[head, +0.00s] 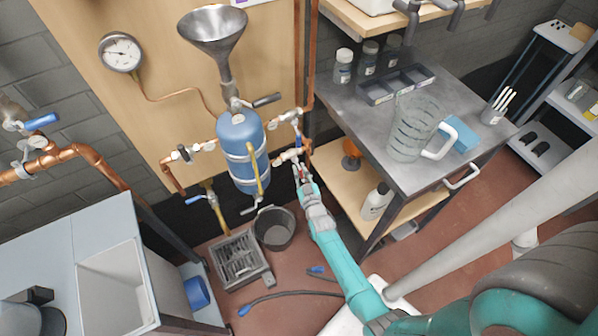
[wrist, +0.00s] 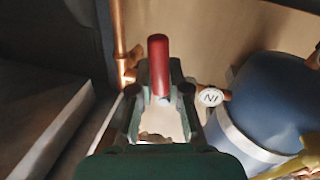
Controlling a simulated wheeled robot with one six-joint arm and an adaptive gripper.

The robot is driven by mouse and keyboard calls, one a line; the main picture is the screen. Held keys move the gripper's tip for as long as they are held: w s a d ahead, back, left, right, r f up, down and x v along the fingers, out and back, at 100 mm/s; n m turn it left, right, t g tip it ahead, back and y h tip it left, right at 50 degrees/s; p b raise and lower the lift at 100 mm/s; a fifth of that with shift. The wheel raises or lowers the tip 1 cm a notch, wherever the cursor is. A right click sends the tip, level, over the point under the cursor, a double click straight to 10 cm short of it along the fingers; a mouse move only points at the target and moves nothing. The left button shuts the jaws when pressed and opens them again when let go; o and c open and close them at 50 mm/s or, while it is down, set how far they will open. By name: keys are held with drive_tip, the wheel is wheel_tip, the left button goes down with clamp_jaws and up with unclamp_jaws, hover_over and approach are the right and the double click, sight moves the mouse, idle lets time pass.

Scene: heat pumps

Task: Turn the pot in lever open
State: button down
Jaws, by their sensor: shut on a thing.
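The blue pot (head: 240,150) hangs on the wooden board, with pipes and valves on both sides. It also shows at the right in the wrist view (wrist: 262,105). A round white tag (wrist: 210,97) with letters that look like IN, turned over, sits on the pipe beside it. The red lever (wrist: 158,65) stands between the two fingers of my gripper (wrist: 159,76), which is shut on it. In the head view my gripper (head: 302,172) is at the valve right of the pot and hides most of the lever there.
A metal funnel (head: 213,28) is above the pot. A grey workbench (head: 350,112) with a glass jug (head: 412,130) stands close on the right. A dark bucket (head: 274,228) and a floor drain box (head: 240,262) are below. A copper pipe (wrist: 117,40) runs near the fingers.

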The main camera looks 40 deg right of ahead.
drive_tip(key=shift+s+d+r+n+t+y, duration=0.15)
drive_tip(key=shift+d+r+n+t+y, duration=0.5)
drive_tip(key=shift+n, duration=2.4)
drive_tip(key=shift+s+d+r+n+t+y, duration=0.3)
drive_tip(key=shift+d+r+n, duration=0.4)
drive_tip(key=shift+n, duration=2.4)
drive_tip(key=shift+s+d+r+n+t+y, duration=0.1)
drive_tip(key=shift+d+r+n+t+y, duration=0.6)
drive_tip(key=shift+n, duration=2.35)
drive_tip(key=shift+w+a+r+h, duration=0.1)
drive_tip(key=shift+a+r+h, duration=0.1)
drive_tip(key=shift+a+h, duration=0.1)
drive_tip(key=c, duration=1.1)
unclamp_jaws()
drive_tip(key=v, duration=1.2)
drive_tip(key=shift+r, duration=0.1)
